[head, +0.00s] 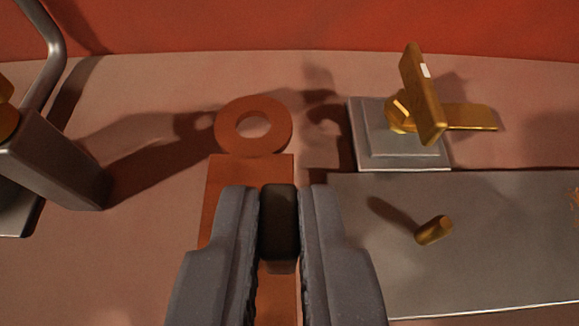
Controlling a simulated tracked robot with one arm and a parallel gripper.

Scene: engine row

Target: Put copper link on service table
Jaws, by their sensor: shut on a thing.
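The copper link shows as a flat orange-brown ring (254,125) with a rectangular copper bar (225,180) running from it toward me. My gripper (278,205) is at the bottom centre, over the bar. Its two grey fingers are shut on a dark upright block (278,225), which looks like the link's grip. The fingers hide much of the bar. I cannot tell whether the link is raised or resting. No surface is clearly marked as the service table; a flat grey metal plate (350,260) lies at the right.
A brass peg (433,230) stands on the grey plate. Behind it, a stepped grey block (375,145) carries a brass lever (424,95). A dark metal post (50,155) with a bent pipe (45,50) is at the left. A red wall (250,25) closes the back.

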